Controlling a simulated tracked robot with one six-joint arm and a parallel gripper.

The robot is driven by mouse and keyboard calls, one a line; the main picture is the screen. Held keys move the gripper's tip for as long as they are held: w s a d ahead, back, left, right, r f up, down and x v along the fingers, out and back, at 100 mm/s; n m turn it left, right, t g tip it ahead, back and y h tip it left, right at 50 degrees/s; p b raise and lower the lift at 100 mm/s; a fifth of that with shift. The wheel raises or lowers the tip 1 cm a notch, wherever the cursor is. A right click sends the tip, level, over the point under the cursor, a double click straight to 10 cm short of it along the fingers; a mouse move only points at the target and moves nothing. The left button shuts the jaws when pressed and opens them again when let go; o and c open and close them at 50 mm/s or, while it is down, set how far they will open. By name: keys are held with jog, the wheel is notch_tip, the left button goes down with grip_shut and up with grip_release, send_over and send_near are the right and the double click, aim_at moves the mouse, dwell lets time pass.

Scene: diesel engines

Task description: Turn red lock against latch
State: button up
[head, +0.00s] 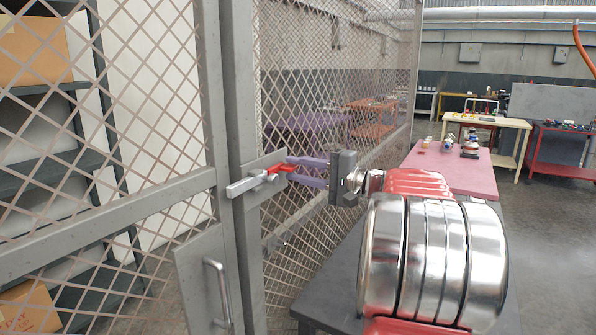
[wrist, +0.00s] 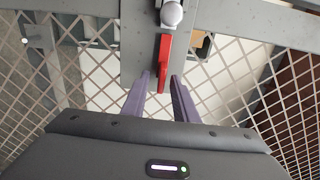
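The red lock (head: 276,171) is a small red lever on the gate post in the head view, beside the grey metal latch bar (head: 243,187). In the wrist view the red lock (wrist: 164,58) hangs lengthwise below a round silver knob (wrist: 171,14). My gripper (head: 290,168) has purple fingers and points left at the lock. In the wrist view my gripper (wrist: 160,77) is open, with one finger on each side of the lock's lower end. A gap shows on the left; the right finger is very close, and contact there is unclear.
A wire mesh gate (head: 100,190) with a grey frame and a pull handle (head: 219,292) stands at left. Shelves with cardboard boxes (head: 35,50) are behind it. A mesh panel (head: 330,75) runs behind my gripper. A pink-topped table (head: 455,168) stands to the right.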

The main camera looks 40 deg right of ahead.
jog(key=shift+s, duration=0.1)
jog(key=v, duration=1.3)
jog(key=shift+s, duration=0.3)
jog(key=shift+d, duration=0.1)
jog(key=w+a+f+n+g, duration=0.1)
jog(key=a+f+n+g, duration=0.15)
jog(key=a, duration=0.65)
jog(key=w+a+f+n+g+y, duration=0.1)
jog(key=a+f+g, duration=0.25)
jog(key=a, duration=0.55)
jog(key=w+a+f+n+g, duration=0.1)
jog(key=a+f+g, duration=0.25)
jog(key=a, duration=0.55)
jog(key=s+a+f+n+g+h, duration=0.2)
jog(key=s+a+f+n+h, duration=0.4)
jog(key=s+a+f+n, duration=0.4)
jog(key=shift+s+a+f+h, duration=0.4)
jog(key=shift+s+a+f, duration=0.55)
jog(key=shift+s+a, duration=1)
